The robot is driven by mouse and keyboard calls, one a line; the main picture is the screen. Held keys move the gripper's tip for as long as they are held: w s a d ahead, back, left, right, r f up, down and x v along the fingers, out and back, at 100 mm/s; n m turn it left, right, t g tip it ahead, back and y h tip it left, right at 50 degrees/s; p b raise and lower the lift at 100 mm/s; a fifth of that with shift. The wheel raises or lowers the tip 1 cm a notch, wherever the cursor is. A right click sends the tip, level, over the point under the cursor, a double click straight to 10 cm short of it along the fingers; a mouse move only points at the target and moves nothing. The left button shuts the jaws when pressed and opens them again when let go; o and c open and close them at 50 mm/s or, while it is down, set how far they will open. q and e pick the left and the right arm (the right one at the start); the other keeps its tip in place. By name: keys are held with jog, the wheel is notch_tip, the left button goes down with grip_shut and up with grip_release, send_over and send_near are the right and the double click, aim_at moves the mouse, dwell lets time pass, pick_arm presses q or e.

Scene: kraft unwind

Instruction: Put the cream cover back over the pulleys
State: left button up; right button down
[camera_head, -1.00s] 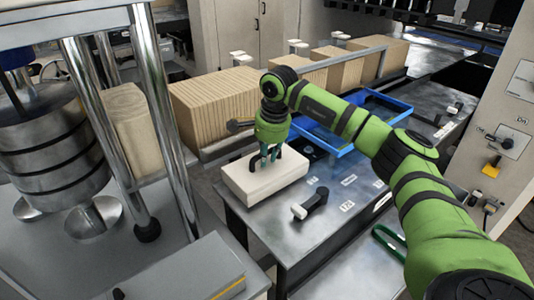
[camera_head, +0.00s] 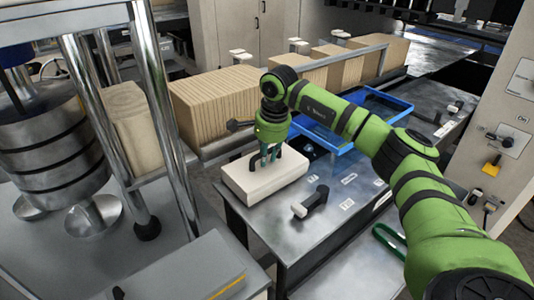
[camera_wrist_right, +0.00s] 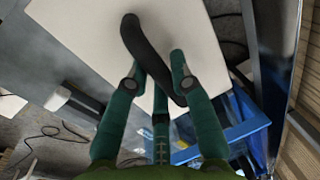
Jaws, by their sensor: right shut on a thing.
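The cream cover (camera_head: 268,180) is a flat, box-like block at the left end of the steel bench in the head view. My right gripper (camera_head: 268,157) is above it, shut on the dark handle on its top. In the right wrist view, the fingers of the right gripper (camera_wrist_right: 153,80) close around the curved black handle (camera_wrist_right: 150,50), with the pale cover (camera_wrist_right: 85,35) beyond. The cover looks level; whether it touches the bench I cannot tell. I cannot make out the pulleys. My left gripper is not in view.
A blue tray (camera_head: 345,150) lies behind my right forearm. A black-handled tool (camera_head: 311,203) lies on the bench (camera_head: 330,235) right of the cover. Stacked kraft blocks (camera_head: 215,100) line a rail behind. Steel columns (camera_head: 165,110) and a grey roller stack (camera_head: 55,150) stand at left.

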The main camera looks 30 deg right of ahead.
dwell(0.4)
jog(key=c, duration=1)
grip_release()
notch_tip(320, 180, up, 12)
jog(key=s, duration=0.2)
jog(key=shift+s+f, duration=0.15)
jog(key=shift+s, duration=0.05)
